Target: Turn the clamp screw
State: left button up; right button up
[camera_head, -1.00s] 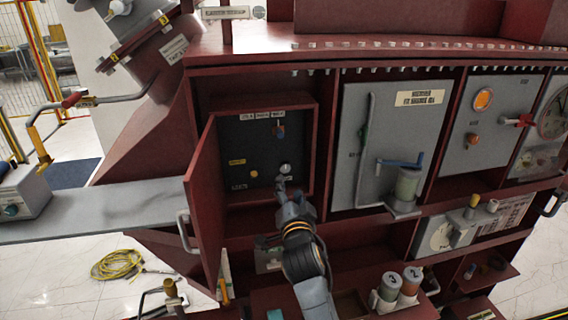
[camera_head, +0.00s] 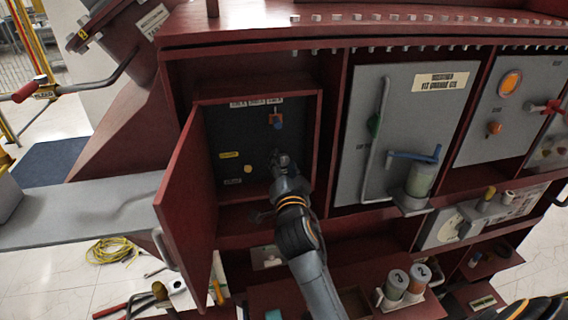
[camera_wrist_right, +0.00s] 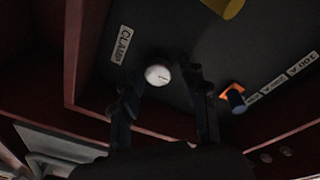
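The clamp screw is a pale round knob (camera_wrist_right: 157,75) with a dark slot, next to the "CLAMP" label (camera_wrist_right: 122,44) on the dark panel. My left gripper is not in view.
An orange and blue knob (camera_wrist_right: 235,98) sits close to the right finger. The red cabinet door (camera_head: 190,205) stands open at the left. A blue-handled crank (camera_head: 413,156) is on the neighbouring grey panel.

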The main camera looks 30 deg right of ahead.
jog(key=c, duration=0.7)
grip_shut()
